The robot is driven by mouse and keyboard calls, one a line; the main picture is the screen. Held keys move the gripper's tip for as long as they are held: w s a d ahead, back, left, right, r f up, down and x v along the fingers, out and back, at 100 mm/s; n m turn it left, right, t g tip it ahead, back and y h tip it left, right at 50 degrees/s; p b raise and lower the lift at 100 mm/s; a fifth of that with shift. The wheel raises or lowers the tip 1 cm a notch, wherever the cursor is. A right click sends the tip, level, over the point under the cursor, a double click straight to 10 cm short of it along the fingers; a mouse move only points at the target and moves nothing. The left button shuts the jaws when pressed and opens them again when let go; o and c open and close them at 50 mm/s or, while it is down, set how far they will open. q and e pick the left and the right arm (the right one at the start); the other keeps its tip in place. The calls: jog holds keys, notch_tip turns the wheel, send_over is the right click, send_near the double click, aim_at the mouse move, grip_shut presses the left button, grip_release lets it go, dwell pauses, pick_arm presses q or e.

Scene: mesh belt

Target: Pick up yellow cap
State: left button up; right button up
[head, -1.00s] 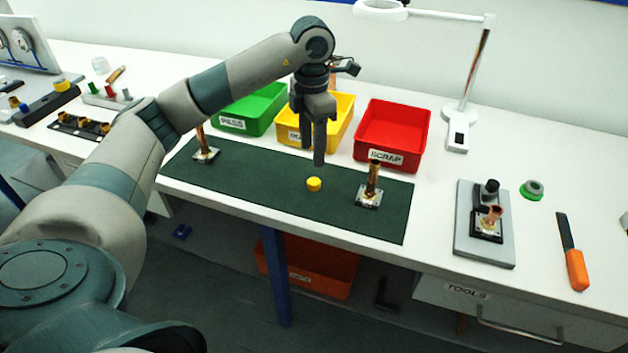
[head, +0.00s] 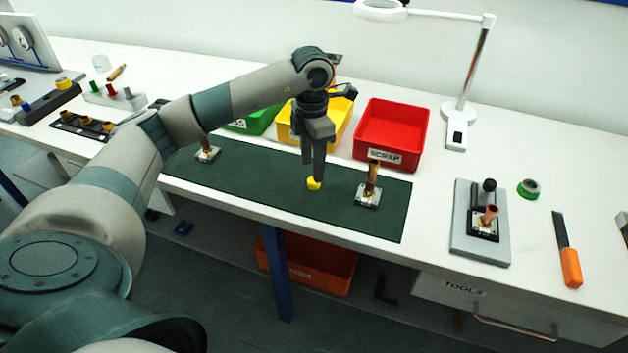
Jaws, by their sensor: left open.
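The small yellow cap (head: 313,184) lies on the dark green mat (head: 260,185), left of a copper fitting on a metal plate. My left gripper (head: 314,174) points down with its fingers right at the cap. The fingertips partly cover the cap in the head view. The jaws are open, and I cannot tell whether a finger touches the cap. My right gripper is not in view.
A copper fitting (head: 371,185) stands upright just right of the cap. Another fitting (head: 206,151) stands at the mat's left. Green (head: 258,122), yellow (head: 341,135) and red (head: 398,113) bins stand behind the mat. The mat's front middle is clear.

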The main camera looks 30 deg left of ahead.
aim_at(312, 181)
pick_arm(q)
jog(key=shift+s+d+f+p, duration=0.1)
jog(key=shift+s+f+p, duration=0.05)
jog(key=shift+f+p, duration=0.6)
notch_tip(312, 181, down, 2)
jog(key=shift+f, duration=0.45)
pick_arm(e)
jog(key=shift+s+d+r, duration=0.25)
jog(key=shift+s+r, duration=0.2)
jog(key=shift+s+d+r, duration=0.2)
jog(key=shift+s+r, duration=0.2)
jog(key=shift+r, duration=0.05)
pick_arm(q)
jog(key=c, duration=1.1)
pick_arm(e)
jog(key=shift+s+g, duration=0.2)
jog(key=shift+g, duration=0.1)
